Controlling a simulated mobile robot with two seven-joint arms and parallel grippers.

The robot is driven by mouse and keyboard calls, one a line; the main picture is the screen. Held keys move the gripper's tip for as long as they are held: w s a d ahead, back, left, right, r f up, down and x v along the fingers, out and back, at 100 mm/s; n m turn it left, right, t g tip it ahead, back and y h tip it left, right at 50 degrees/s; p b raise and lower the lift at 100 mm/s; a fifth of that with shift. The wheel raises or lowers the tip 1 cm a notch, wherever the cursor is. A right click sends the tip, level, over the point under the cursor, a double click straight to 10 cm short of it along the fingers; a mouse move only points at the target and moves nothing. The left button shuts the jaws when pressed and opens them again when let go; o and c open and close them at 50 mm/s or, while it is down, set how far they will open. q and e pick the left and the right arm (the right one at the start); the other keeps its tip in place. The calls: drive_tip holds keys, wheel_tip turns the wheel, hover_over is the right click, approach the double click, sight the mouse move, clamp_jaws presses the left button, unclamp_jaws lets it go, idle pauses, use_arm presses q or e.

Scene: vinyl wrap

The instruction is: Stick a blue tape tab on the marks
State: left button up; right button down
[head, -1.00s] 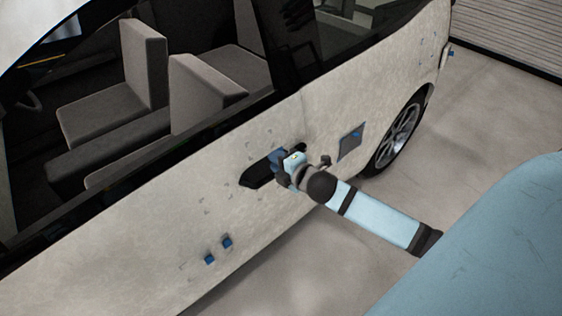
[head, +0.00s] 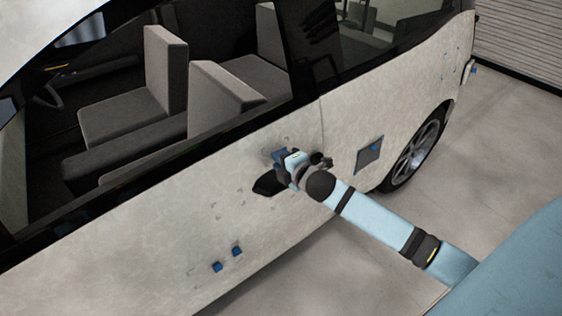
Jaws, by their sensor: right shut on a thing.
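My right gripper (head: 281,160) is at the side of the pale car door (head: 130,240), just above the dark handle recess (head: 268,185), and covers part of it. It is shut on a small blue piece, seemingly a blue tape tab (head: 278,154). Whether the piece touches the door is too small to tell. Two blue tabs (head: 216,267) (head: 237,251) sit on the lower door. Small faint grey marks (head: 214,206) dot the door left of the recess. My left gripper is not in view.
A grey square panel (head: 369,155) with a blue spot is on the body ahead of the wheel (head: 417,146). Small blue spots (head: 445,52) show near the car's far end. The window opening shows seats (head: 165,80). The floor (head: 345,270) beside the car is clear.

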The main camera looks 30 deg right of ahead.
drive_tip(key=shift+x, duration=0.75)
idle(0.6)
idle(1.7)
drive_tip(key=c, duration=0.9)
unclamp_jaws()
drive_tip(key=shift+w, duration=0.1)
drive_tip(key=a+v, duration=0.1)
drive_tip(key=v, duration=1.3)
drive_tip(key=s+a+f+m+g+p, duration=0.1)
drive_tip(key=s+a+f+m+p, duration=0.2)
drive_tip(key=s+a+m, duration=0.2)
drive_tip(key=s+a+f+m+g+y+p, duration=0.1)
drive_tip(key=s+a+f+m+p, duration=0.3)
drive_tip(key=s+m, duration=0.1)
drive_tip(key=s+a+f+m+g+y+p, duration=0.1)
drive_tip(key=s+a+f+m+g+p, duration=0.1)
drive_tip(key=s+a+f+m+p, duration=0.1)
drive_tip(key=shift+s+a+f+m, duration=0.25)
drive_tip(key=shift+s+a+m, duration=0.25)
drive_tip(key=shift+a+m, duration=0.2)
drive_tip(key=shift+s+a+f+m, duration=0.25)
drive_tip(key=shift+s+a+m, duration=0.25)
drive_tip(key=shift+a+m, duration=0.15)
